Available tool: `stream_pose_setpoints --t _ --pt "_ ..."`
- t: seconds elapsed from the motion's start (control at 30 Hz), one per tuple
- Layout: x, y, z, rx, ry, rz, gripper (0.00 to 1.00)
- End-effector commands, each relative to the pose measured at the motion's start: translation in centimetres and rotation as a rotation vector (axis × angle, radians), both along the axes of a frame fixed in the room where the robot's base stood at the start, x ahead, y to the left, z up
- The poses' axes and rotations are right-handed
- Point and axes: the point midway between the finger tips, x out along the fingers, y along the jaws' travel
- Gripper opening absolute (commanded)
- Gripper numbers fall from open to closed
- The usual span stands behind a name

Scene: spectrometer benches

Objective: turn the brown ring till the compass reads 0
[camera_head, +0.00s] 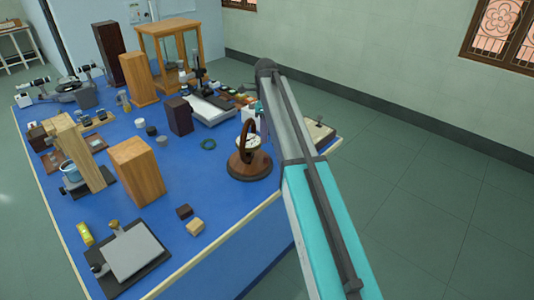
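A brown instrument stands near the right edge of the blue bench. It has a round wooden base (249,168), and an upright brown ring (243,137) rises from it. A pale compass face (253,141) shows at the ring; it is too small for its reading to be made out. My arm crosses the view from the lower right up to its elbow, just right of the instrument.
Wooden blocks (136,171), a dark box (179,116) and a glass-sided wooden case (168,50) stand on the bench (200,260). Two small blocks lie nearer the front. The floor at right is clear.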

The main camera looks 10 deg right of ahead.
Motion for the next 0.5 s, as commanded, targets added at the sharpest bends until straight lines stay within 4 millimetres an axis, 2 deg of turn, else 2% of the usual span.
stream_pose_setpoints --t 0.5 --pt "-0.1 -0.1 -6.4 0.0 0.002 -0.001 0.36"
